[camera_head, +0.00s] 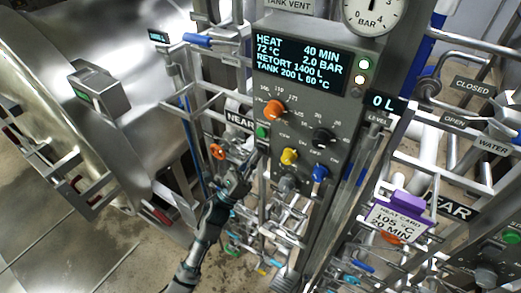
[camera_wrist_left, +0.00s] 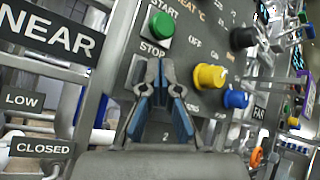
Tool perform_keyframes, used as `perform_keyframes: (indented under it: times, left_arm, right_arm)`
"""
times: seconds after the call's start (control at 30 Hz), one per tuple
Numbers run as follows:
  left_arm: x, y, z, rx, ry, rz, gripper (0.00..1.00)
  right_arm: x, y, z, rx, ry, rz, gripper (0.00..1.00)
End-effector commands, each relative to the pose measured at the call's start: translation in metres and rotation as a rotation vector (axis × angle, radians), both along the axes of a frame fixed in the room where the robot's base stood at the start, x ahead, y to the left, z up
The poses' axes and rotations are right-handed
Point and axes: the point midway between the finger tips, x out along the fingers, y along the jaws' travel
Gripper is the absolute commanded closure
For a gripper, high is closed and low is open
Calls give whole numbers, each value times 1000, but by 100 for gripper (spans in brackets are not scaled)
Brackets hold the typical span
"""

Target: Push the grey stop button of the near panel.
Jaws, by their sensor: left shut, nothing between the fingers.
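The near panel (camera_head: 313,105) carries a lit display, knobs and buttons. Its green start button (camera_head: 262,131) also shows in the left wrist view (camera_wrist_left: 161,27). The STOP label (camera_wrist_left: 152,50) is just below the green button. My left gripper (camera_wrist_left: 163,72) is shut and empty, pointing at the panel just under the STOP label. In the head view it (camera_head: 257,153) is at the panel's lower left edge. Whether it touches the panel, I cannot tell. My right gripper is not in view.
A yellow knob (camera_wrist_left: 209,76) and a blue knob (camera_wrist_left: 236,97) sit right of my fingers. An orange knob (camera_head: 275,110) is above the green button. Pipes, rails and the NEAR sign (camera_wrist_left: 45,29) crowd the left side. A purple-topped heat card (camera_head: 398,216) hangs right.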

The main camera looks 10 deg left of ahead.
Motion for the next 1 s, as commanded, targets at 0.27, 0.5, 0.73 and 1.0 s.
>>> perform_keyframes:
  times: [0.27,0.5,0.73,1.0]
  left_arm:
    - [3,-1,0,0,0,0,100]
    - [6,-2,-1,0,0,0,100]
    - [9,-3,-1,0,1,0,100]
    - [10,-4,-1,0,1,0,100]
  right_arm:
    - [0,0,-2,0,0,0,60]
    - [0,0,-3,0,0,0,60]
    - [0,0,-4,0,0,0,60]
    - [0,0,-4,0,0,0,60]
